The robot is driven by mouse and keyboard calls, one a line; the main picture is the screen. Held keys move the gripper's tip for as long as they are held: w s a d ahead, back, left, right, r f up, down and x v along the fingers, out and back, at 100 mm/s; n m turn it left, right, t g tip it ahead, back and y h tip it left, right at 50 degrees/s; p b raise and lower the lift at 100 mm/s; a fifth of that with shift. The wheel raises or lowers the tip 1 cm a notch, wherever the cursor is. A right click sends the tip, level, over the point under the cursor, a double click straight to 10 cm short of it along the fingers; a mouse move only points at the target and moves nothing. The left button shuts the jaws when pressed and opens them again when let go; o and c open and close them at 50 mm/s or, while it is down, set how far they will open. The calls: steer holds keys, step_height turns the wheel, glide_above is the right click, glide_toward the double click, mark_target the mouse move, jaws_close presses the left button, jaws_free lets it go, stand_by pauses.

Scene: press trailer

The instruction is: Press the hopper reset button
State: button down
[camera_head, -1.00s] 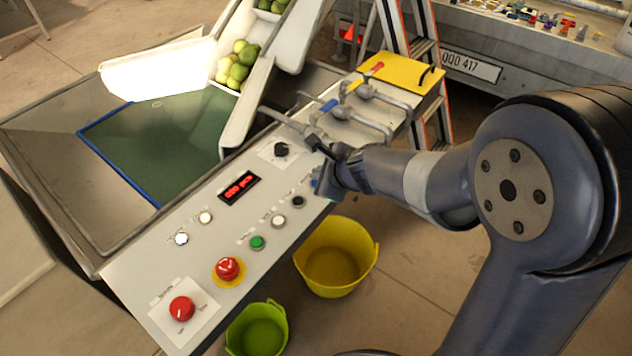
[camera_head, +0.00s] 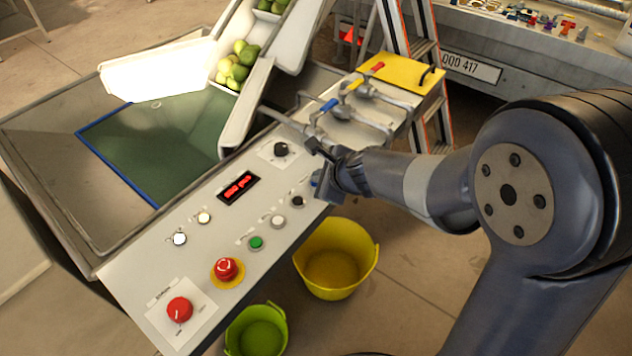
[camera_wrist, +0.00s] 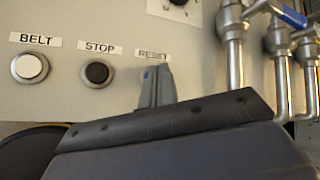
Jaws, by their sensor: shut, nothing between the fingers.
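The control panel (camera_head: 150,270) slopes across the head view. In the wrist view the RESET label (camera_wrist: 152,54) is partly covered by my gripper (camera_wrist: 156,76), whose narrow fingers are together and empty. A small blue sliver, apparently the reset button (camera_wrist: 147,76), shows at the fingertips; the rest of it is hidden. In the head view a bit of blue (camera_head: 316,179) shows beside my gripper (camera_head: 322,172) at the panel's right edge. I cannot tell whether the fingertips touch the button or whether it is pressed in.
The black STOP button (camera_wrist: 97,73) and white BELT button (camera_wrist: 29,68) sit left of my fingers. A green button (camera_head: 256,243), red emergency stop (camera_head: 226,269) and red knob (camera_head: 179,310) lie lower left. Metal pipes (camera_wrist: 235,50) rise close on the right.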

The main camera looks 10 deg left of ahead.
stand_by(0.5)
steer(key=shift+r+p, duration=0.65)
steer(key=shift+p, duration=0.05)
step_height(320, 180, up, 5)
steer(key=p, duration=0.4)
steer(key=shift+p, duration=0.4)
stand_by(0.4)
